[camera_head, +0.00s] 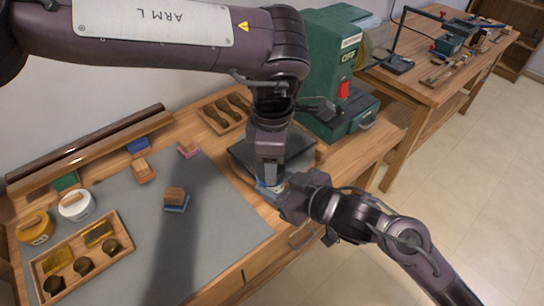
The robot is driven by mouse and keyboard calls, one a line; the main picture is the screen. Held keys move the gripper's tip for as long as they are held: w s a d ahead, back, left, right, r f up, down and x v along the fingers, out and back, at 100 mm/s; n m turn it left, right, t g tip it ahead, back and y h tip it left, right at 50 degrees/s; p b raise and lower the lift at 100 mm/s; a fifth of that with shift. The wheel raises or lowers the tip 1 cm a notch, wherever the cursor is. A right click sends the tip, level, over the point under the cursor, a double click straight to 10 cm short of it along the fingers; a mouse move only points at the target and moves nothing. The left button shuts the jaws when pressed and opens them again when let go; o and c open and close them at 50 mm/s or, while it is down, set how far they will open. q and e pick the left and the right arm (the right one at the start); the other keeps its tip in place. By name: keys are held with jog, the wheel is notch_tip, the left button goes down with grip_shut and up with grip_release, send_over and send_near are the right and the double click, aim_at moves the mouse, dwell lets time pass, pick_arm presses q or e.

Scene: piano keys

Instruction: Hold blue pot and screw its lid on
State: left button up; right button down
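A small patch of blue and white (266,187), likely the blue pot, shows between my two grippers near the front edge of the workbench. The grippers cover most of it, so I cannot tell how its lid sits. My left gripper (270,178) points straight down from above, right over the pot. My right gripper (278,194) reaches in from the right at the pot's side. The fingertips of both are largely hidden, and I cannot tell how far they are closed.
A dark square plate (245,155) lies behind the grippers, with a green machine (335,70) beyond. A white pot (76,205), a yellow pot (35,227), a wooden tray (80,262) and several wood-topped blocks (176,199) stand left.

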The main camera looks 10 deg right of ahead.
pick_arm(q)
jog(key=m, duration=0.5)
jog(key=shift+a, duration=0.1)
jog(key=m, duration=0.7)
jog(key=o, duration=0.9)
jog(key=shift+s, duration=0.1)
jog(key=shift+o, duration=0.2)
jog(key=shift+r, duration=2.3)
jog(key=shift+c, duration=0.3)
